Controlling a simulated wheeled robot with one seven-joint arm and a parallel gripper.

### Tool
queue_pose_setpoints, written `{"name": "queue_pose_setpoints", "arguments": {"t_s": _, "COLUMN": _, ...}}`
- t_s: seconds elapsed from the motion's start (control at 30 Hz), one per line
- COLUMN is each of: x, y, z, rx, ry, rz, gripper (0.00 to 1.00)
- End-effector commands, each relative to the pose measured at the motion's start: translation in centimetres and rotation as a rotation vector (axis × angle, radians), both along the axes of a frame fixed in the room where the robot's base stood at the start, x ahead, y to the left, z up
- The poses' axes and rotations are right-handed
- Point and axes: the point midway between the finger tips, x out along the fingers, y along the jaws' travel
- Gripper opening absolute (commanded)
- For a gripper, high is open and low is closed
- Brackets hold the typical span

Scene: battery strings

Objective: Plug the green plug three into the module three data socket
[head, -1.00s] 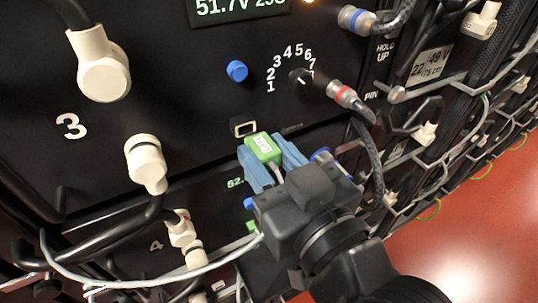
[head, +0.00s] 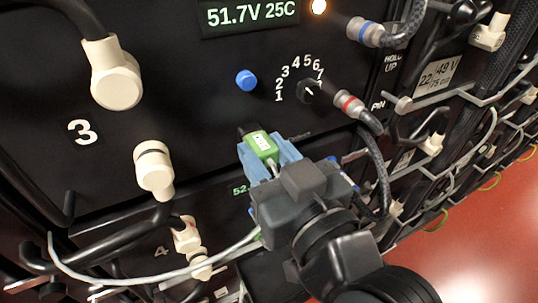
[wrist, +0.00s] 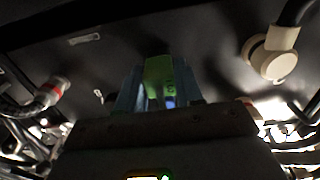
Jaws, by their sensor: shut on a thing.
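My gripper (head: 268,153) is shut on the green plug (head: 262,145), with one blue finger on each side of it. The plug has a white label on top, and its pale cable trails back to the lower left. In the head view the plug's front end is at the face of module three (head: 205,140), where the data socket is now covered from sight. I cannot tell whether the plug is in the socket. In the wrist view the green plug (wrist: 158,76) stands between the fingers against the dark panel; its front end is unclear.
A blue button (head: 246,80) and a selector knob (head: 308,92) are above the plug. A red-ringed connector (head: 350,104) with a braided cable is at the right. Cream connectors (head: 154,168) and black handles are at the left. Module four lies below.

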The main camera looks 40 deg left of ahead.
Motion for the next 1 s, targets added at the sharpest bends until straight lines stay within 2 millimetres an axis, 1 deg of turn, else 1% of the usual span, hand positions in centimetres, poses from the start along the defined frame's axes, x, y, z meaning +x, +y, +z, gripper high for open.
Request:
{"name": "queue_pose_setpoints", "arguments": {"t_s": 0.17, "x": 0.1, "y": 0.4, "z": 0.0, "rx": -0.001, "ry": 0.001, "rz": 0.001, "gripper": 0.0}}
{"name": "queue_pose_setpoints", "arguments": {"t_s": 0.2, "x": 0.1, "y": 0.5, "z": 0.0, "rx": -0.001, "ry": 0.001, "rz": 0.001, "gripper": 0.37}}
{"name": "queue_pose_setpoints", "arguments": {"t_s": 0.5, "x": 0.1, "y": 0.4, "z": 0.0, "rx": -0.001, "ry": 0.001, "rz": 0.0, "gripper": 0.65}}
{"name": "queue_pose_setpoints", "arguments": {"t_s": 0.77, "x": 0.1, "y": 0.3, "z": -0.1, "rx": -0.001, "ry": 0.001, "rz": 0.0, "gripper": 0.65}}
{"name": "queue_pose_setpoints", "arguments": {"t_s": 0.87, "x": -0.1, "y": -0.4, "z": -0.1, "rx": 0.0, "ry": 0.001, "rz": -0.002, "gripper": 0.65}}
{"name": "queue_pose_setpoints", "arguments": {"t_s": 1.0, "x": -0.9, "y": -2.4, "z": -0.2, "rx": 0.001, "ry": 0.002, "rz": -0.003, "gripper": 0.65}}
